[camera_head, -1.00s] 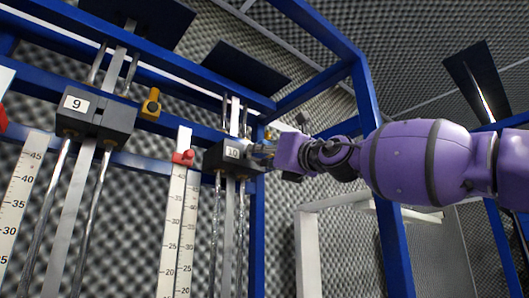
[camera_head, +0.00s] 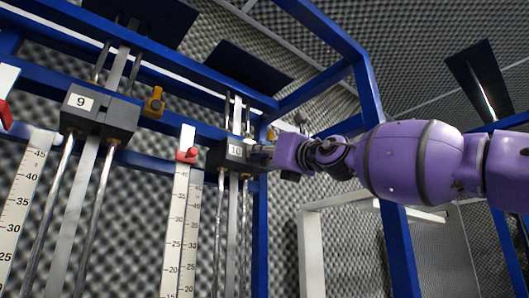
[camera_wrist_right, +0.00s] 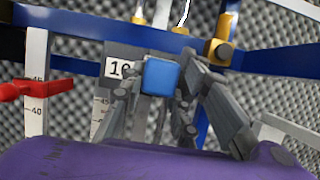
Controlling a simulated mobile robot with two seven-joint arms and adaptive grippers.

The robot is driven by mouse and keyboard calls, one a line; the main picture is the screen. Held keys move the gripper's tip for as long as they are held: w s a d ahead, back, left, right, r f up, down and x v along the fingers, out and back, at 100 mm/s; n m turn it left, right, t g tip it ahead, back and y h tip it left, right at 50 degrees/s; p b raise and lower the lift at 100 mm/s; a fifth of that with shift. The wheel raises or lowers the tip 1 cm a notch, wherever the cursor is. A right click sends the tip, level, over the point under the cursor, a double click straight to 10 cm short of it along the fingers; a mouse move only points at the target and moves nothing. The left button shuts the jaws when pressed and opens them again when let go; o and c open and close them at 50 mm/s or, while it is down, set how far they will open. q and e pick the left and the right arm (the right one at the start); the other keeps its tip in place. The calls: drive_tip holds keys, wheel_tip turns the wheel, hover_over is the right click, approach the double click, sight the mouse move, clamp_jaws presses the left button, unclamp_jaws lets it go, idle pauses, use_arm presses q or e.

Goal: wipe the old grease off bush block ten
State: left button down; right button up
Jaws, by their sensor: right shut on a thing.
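Bush block ten (camera_head: 228,157) is a dark block with a white "10" label, on two shiny rods of the blue frame. The label of block ten also shows in the right wrist view (camera_wrist_right: 119,67). My right gripper (camera_head: 264,151) comes from the right and is at the block's right side. In the right wrist view my right gripper (camera_wrist_right: 162,95) is shut on a small blue pad (camera_wrist_right: 160,76), held in front of the block beside the label. The pad covers part of the block; I cannot tell if it touches. No grease is discernible. My left gripper is not in view.
Block nine (camera_head: 98,114) hangs on its own rods at left. Between them are a yellow clamp (camera_head: 154,102) and a red pointer (camera_head: 187,155) on a white scale (camera_head: 174,230). A blue upright (camera_head: 368,110) stands behind my right arm. A white frame (camera_head: 311,250) stands below it.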

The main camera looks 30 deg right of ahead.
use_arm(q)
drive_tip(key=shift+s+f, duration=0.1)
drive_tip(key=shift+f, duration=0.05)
use_arm(e)
drive_tip(key=shift+w, duration=0.2)
drive_tip(key=shift+d, duration=3.2)
drive_tip(key=shift+w+a+f+b, duration=0.1)
drive_tip(key=shift+a+b, duration=0.35)
drive_tip(key=shift+a, duration=2.9)
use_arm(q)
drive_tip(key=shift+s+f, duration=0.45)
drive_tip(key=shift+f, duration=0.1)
use_arm(e)
drive_tip(key=shift+d, duration=0.1)
